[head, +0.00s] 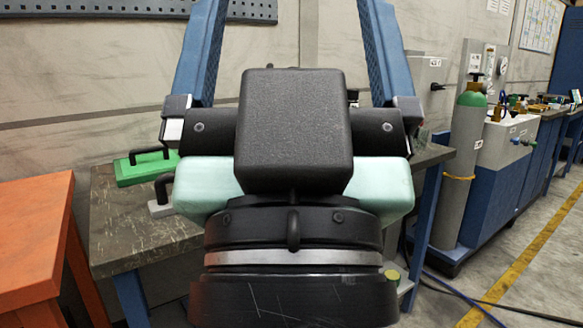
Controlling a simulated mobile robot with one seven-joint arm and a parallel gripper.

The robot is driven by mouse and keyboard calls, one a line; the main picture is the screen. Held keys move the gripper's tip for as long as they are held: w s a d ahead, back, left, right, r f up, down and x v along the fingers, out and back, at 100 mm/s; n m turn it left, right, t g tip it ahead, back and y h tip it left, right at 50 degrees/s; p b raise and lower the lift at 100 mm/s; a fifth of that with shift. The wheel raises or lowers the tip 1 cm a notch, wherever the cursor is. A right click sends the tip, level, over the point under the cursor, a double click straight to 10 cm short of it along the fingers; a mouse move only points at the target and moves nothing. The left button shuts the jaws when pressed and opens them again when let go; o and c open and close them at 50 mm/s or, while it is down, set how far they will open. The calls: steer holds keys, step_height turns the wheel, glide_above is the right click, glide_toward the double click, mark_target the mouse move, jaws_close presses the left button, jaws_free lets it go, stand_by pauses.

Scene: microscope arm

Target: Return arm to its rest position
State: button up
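My gripper (292,25) fills the middle of the head view, close to the camera. It has a dark body with a blue finger on each side, running up out of the picture. The fingers stand wide apart, and nothing shows between them in the visible part. Their tips are cut off by the top edge. Below the body are pale mint side pieces and a round black wrist with a silver ring, which look like parts of my arm. I cannot make out a microscope or its arm. My own parts hide much of the workbench behind.
A worn workbench (125,222) carries a green block with a black handle (148,171) and a grey handled piece (160,209). An orange table (32,232) stands left. A gas cylinder (455,170) and blue cabinets (505,190) stand right. A cable (462,290) crosses the otherwise open floor (535,255).

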step_height(320, 180, up, 34)
steer(key=p, duration=3.1)
steer(key=shift+f, duration=0.2)
